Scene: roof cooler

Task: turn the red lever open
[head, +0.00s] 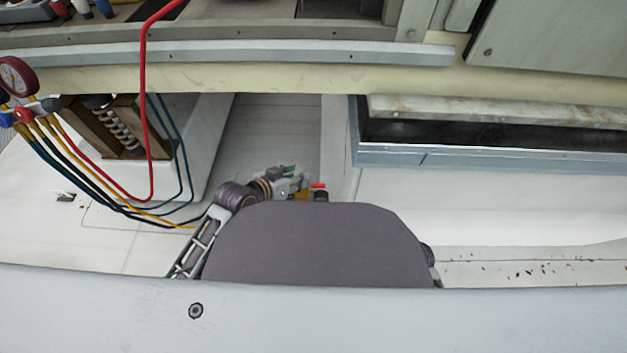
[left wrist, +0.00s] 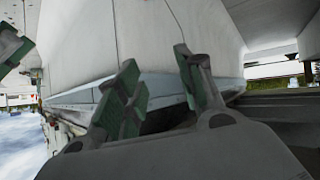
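The red lever (head: 318,186) is a small red bar in the head view, on a dark fitting just beyond my grey body. My left gripper (head: 290,184) is close to its left side; I cannot tell whether they touch. In the left wrist view my left gripper (left wrist: 157,58) shows two fingers with green pads, apart, with nothing visible between them. The lever cannot be made out there. A green-padded finger (left wrist: 14,48) at that view's left edge looks like part of my right gripper; its opening cannot be seen.
A gauge set (head: 17,76) with coloured hoses hangs at the left. A white box (head: 205,140) stands left of my left gripper. A metal-edged open unit (head: 480,158) lies to the right. A long pale rail (head: 230,53) crosses at the back.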

